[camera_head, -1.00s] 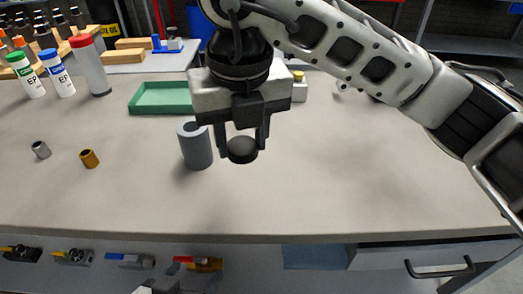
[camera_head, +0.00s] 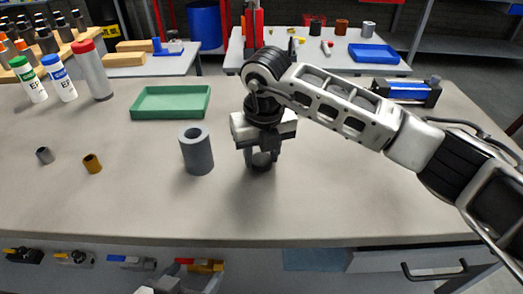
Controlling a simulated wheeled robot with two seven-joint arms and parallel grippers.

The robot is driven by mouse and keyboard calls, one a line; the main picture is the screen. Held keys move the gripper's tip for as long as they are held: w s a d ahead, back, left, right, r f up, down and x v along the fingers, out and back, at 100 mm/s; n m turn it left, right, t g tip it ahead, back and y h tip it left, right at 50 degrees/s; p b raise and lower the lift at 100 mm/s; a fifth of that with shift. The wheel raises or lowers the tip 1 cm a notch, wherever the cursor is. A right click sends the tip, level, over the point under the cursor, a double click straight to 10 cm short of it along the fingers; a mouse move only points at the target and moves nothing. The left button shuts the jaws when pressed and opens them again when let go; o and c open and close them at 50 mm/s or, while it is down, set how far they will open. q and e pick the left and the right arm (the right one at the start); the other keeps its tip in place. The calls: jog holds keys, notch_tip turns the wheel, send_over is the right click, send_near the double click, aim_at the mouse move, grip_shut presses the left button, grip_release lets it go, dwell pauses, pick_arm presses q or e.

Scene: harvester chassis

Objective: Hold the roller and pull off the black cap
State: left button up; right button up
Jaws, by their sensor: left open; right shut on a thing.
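The roller (camera_head: 197,152) is a grey hollow cylinder standing upright on the bench, with its top opening uncovered. My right gripper (camera_head: 261,158) is just right of the roller, pointing down and shut on the small dark round black cap (camera_head: 261,160). The cap is apart from the roller and low over the bench; I cannot tell whether it touches the surface. My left gripper (camera_head: 170,284) shows only partly at the bottom edge, below the bench front. It is open, away from the roller.
A green tray (camera_head: 170,101) lies behind the roller. A grey ring (camera_head: 44,155) and a brass ring (camera_head: 92,163) lie to the left. Bottles (camera_head: 60,78) stand at the back left. A blue and black device (camera_head: 405,92) sits at the back right. The bench's right front is clear.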

jog(key=shift+f, duration=0.1)
jog(key=shift+f, duration=0.15)
jog(key=o, duration=1.1)
